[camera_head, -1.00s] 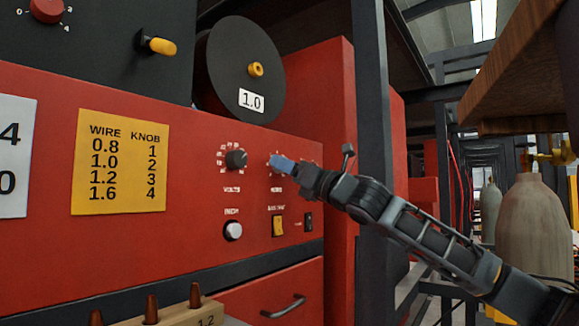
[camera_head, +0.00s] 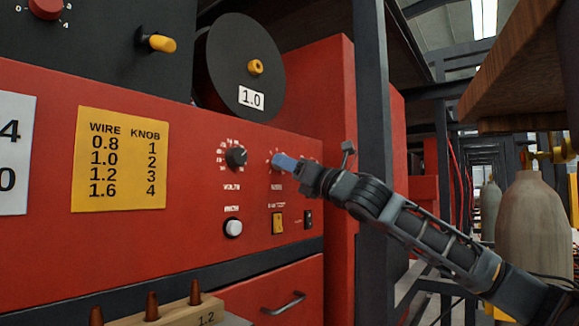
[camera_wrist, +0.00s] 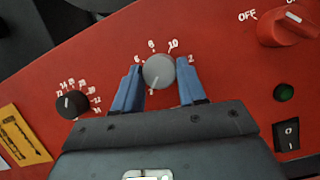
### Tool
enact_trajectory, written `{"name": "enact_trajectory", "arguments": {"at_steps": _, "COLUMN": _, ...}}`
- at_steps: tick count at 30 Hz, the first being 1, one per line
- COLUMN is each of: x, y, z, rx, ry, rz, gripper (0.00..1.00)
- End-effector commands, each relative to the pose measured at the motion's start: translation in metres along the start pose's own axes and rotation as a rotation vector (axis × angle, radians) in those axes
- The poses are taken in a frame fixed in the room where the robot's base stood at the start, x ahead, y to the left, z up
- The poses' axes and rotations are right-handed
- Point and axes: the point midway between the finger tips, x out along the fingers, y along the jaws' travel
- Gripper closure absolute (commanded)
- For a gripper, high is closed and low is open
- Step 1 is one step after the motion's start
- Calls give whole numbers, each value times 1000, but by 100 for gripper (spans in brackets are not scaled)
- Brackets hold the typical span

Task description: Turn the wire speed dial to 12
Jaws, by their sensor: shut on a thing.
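The wire speed dial is a round grey knob (camera_wrist: 158,72) on the red panel. In the wrist view white numbers 6, 8 and 10 arc above it, with a partly covered number ending in 2 at its right. A small pale mark shows at the knob's lower left edge; its exact reading is unclear. My gripper (camera_wrist: 160,70) has one blue finger on each side of the knob and is shut on it. In the head view my gripper (camera_head: 285,163) reaches the panel from the right and hides most of the dial.
A black volts knob (camera_head: 236,157) is left of the dial. A red OFF switch (camera_wrist: 290,26), a green light (camera_wrist: 285,92) and a rocker switch (camera_wrist: 287,134) are to its right in the wrist view. A dark post (camera_head: 370,110) stands behind the arm.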

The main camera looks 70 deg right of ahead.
Motion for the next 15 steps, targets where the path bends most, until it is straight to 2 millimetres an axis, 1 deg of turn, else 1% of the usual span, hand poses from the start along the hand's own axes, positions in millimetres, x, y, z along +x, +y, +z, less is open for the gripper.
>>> {"name": "enact_trajectory", "arguments": {"at_steps": 8, "x": 0, "y": 2, "z": -2, "rx": 107, "ry": -8, "rz": -40, "gripper": 90}}
{"name": "enact_trajectory", "arguments": {"at_steps": 15, "x": 0, "y": 4, "z": -2, "rx": 293, "ry": -19, "rz": -113, "gripper": 90}}
